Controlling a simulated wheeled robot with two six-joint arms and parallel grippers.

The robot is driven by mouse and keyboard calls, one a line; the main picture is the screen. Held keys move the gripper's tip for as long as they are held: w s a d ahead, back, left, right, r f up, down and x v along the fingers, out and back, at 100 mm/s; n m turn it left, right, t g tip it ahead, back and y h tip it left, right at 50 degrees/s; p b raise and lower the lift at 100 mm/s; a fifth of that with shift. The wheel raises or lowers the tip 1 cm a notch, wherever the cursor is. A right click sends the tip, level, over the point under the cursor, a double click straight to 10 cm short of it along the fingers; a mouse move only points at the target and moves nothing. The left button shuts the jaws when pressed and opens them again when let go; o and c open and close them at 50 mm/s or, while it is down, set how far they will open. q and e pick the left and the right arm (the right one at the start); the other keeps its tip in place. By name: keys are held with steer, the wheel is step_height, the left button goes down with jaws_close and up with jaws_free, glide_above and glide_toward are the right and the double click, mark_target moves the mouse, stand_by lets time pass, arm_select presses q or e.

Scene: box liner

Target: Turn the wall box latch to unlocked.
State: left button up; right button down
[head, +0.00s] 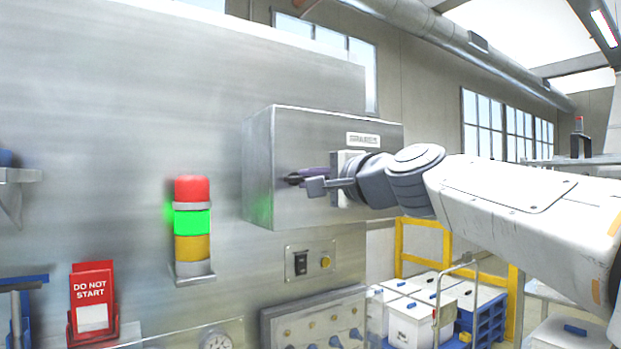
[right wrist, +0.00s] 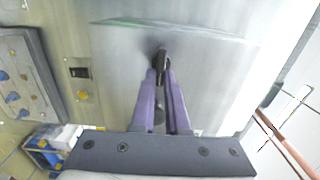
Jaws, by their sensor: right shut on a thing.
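The wall box (head: 315,150) is a grey metal box on the steel wall, with a small label on its front. Its latch, a small dark handle (head: 293,179), sticks out from the box; in the right wrist view the latch (right wrist: 162,56) is at the upper middle of the box face (right wrist: 215,75). My right gripper (head: 305,183) reaches in from the right, and in the right wrist view its two purple fingers (right wrist: 162,80) are closed on the latch. The fingers hide part of the latch, so its exact turn is hard to tell. My left gripper is not in view.
A signal light (head: 192,222) with red, lit green and amber sections stands left of the box. A switch plate (head: 310,262) and a knob panel (head: 318,325) sit below it. A red "DO NOT START" sign (head: 92,298) is at lower left. White boxes (head: 415,318) stand at lower right.

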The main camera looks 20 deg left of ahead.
stand_by(0.4)
steer(key=c, duration=0.9)
jaws_free()
steer(key=shift+d, duration=0.1)
steer(key=b+v, duration=0.4)
steer(key=v, duration=0.6)
steer(key=shift+s+d, duration=0.15)
steer(key=shift+f, duration=0.1)
